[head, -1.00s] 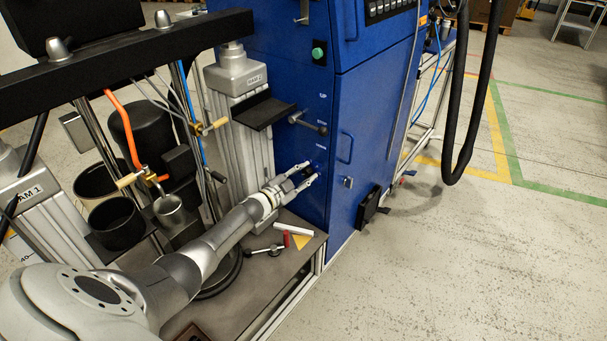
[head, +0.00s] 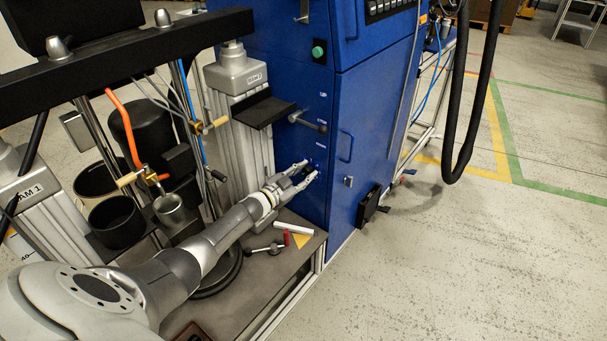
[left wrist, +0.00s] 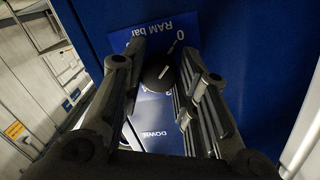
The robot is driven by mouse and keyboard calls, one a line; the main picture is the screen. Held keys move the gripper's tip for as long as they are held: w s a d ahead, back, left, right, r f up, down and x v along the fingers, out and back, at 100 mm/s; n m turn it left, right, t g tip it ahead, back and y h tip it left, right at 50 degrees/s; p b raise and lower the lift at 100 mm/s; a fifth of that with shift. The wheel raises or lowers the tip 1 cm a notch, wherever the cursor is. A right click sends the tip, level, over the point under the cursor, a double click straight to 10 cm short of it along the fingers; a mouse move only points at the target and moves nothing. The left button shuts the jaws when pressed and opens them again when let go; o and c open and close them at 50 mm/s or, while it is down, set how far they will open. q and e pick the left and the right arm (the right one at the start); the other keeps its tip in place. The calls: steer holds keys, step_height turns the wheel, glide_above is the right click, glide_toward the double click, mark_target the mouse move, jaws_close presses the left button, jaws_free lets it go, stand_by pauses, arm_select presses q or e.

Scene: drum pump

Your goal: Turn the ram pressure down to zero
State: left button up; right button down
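The ram pressure knob (left wrist: 158,74) is round and black, with a light pointer mark, on the blue cabinet. Its blue plate (left wrist: 158,38) reads "0" and "RAM bar" and is partly hidden by a finger. My left gripper (head: 312,168) reaches the cabinet's lower front in the head view. In the left wrist view its two fingers (left wrist: 162,70) are spread, one on each side of the knob. I cannot tell whether either finger touches it. In the head view the knob is mostly hidden behind the fingers. My right gripper is not in view.
A lever (head: 308,123) sticks out from the blue cabinet (head: 345,210) above my gripper. The RAM 2 column (head: 238,80) with a black bracket (head: 264,111) stands left of it. A white bar and red-handled tool (head: 287,238) lie on the bench. The floor at right is clear.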

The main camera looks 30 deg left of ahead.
arm_select(q)
steer(key=o, duration=0.4)
steer(key=shift+s+a+f, duration=0.1)
steer(key=shift+f, duration=0.05)
steer(key=shift+o, duration=0.2)
steer(key=s+a, duration=0.1)
steer(key=s, duration=1)
steer(key=shift+s+a+r, duration=0.3)
steer(key=shift+s+r, duration=0.1)
steer(key=shift+r, duration=0.05)
